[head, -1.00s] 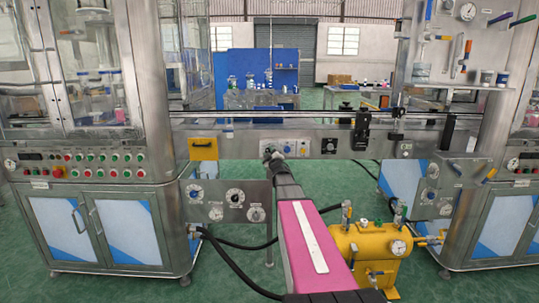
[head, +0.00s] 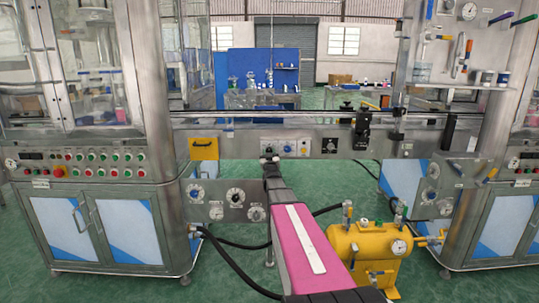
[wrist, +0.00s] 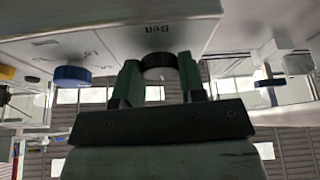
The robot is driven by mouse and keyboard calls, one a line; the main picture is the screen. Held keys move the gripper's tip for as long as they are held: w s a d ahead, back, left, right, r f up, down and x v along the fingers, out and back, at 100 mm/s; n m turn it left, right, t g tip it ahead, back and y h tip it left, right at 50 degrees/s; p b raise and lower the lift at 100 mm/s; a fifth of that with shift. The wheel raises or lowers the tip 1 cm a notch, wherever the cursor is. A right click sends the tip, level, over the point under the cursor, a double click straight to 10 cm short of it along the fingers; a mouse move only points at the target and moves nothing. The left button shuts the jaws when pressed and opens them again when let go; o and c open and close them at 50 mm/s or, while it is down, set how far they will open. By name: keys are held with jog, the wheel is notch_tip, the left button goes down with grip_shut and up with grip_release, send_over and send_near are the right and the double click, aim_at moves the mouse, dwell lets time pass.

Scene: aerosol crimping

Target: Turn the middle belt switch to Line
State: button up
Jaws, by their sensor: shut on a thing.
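The belt switch is a round black knob (wrist: 159,66) under a panel marked "Belt", which reads upside down in the wrist view. My gripper (wrist: 160,85) is shut on it, with one dark green finger on each side of the knob. In the head view my gripper (head: 268,158) reaches the left part of the control strip (head: 318,140) below the conveyor, and it hides the knob there. Which position the switch points to cannot be seen.
A blue knob (wrist: 70,76) and a yellow knob (wrist: 7,72) sit beside the belt switch in the wrist view. A yellow box (head: 204,148) is left of my gripper. A yellow tank (head: 362,250) with valves stands right of my arm, and black hoses run nearby.

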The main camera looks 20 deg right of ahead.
jog(key=shift+m+h, duration=0.4)
jog(key=shift+m, duration=0.5)
jog(key=o, duration=0.9)
jog(key=shift+s, duration=0.1)
jog(key=v, duration=1)
jog(key=shift+s+a+f, duration=0.15)
jog(key=shift+s+a, duration=0.1)
